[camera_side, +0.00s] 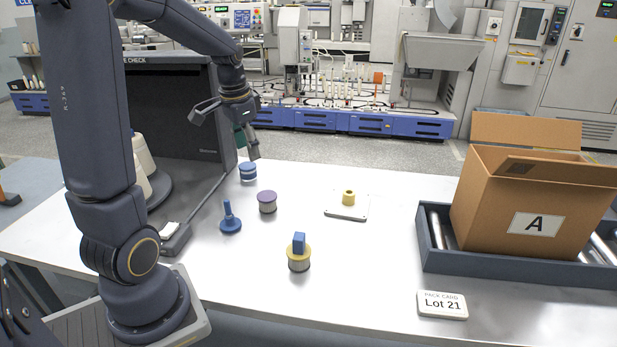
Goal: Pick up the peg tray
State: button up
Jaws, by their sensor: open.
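A blue round base with an upright peg (230,218) stands on the table left of centre. A flat pale plate with a yellow hollow piece on it (347,212) lies farther right and back. I cannot tell for certain which of these is the peg tray. My gripper (248,147) is open and points down, above and behind the blue peg base, apart from both. The gap between its fingers is partly hidden by the viewing angle.
A blue-and-white bobbin (248,172), a purple-topped bobbin (267,203) and a yellow bobbin with a blue block on top (299,258) stand nearby. A dark check booth (180,110) is left. An open carton (510,215) sits on rollers at right, behind a lot card (442,305).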

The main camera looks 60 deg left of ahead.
jog(key=s+a+f+n+g+h, duration=0.1)
jog(key=s+a+f+n, duration=0.2)
jog(key=s+a+f, duration=0.3)
send_near(229, 214)
jog(key=f, duration=0.2)
jog(key=a+f, duration=0.1)
jog(key=f, duration=0.2)
jog(key=shift+w+a+f, duration=0.15)
jog(key=shift+w+f, duration=0.15)
jog(key=shift+f, duration=0.05)
jog(key=f, duration=0.5)
jog(key=shift+s+d, duration=0.1)
jog(key=shift+d, duration=0.2)
jog(key=shift+f, duration=0.45)
grip_shut()
